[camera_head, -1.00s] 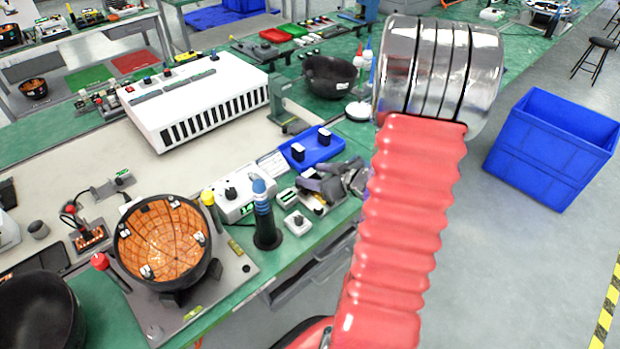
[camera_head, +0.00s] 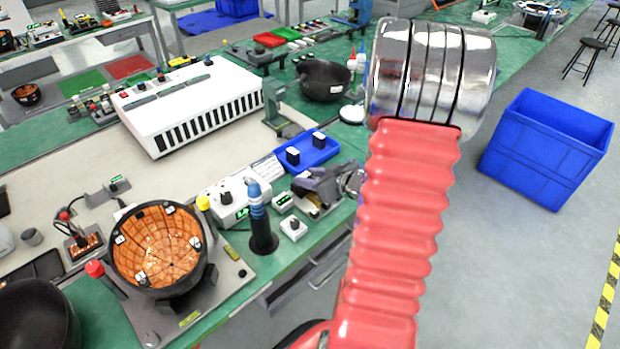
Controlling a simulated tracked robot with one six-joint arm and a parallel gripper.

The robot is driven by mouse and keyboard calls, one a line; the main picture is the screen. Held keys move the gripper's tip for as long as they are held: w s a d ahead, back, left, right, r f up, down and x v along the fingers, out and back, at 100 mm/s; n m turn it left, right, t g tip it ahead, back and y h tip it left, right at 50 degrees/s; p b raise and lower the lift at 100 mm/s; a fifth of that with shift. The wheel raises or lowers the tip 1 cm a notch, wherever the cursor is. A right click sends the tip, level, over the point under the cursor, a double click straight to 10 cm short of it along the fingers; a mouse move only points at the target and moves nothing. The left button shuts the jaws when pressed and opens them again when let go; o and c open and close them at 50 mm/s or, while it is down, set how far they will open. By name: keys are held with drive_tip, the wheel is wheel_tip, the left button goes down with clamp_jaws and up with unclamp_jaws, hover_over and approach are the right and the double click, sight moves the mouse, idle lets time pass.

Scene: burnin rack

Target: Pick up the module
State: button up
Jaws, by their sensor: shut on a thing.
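My gripper (camera_head: 316,184), dark grey with a metallic wrist, shows just left of my red arm, over the green bench edge. It is shut on the module, which is mostly hidden by the fingers, so I cannot tell its outline or whether it touches the bench. A pale device lies directly under the gripper. Two small black-and-white blocks stand in a blue tray (camera_head: 325,158) just behind the gripper.
A white slotted unit (camera_head: 190,112) stands at the back left. A dark bowl with an orange inside (camera_head: 160,250) sits at the front left. A blue-topped dark post (camera_head: 262,228) stands left of the gripper. A blue crate (camera_head: 548,150) stands on the floor at right.

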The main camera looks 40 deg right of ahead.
wheel_tip(320, 180, up, 10)
drive_tip(key=shift+f, duration=0.2)
idle(0.3)
drive_tip(key=shift+s, duration=0.15)
idle(0.4)
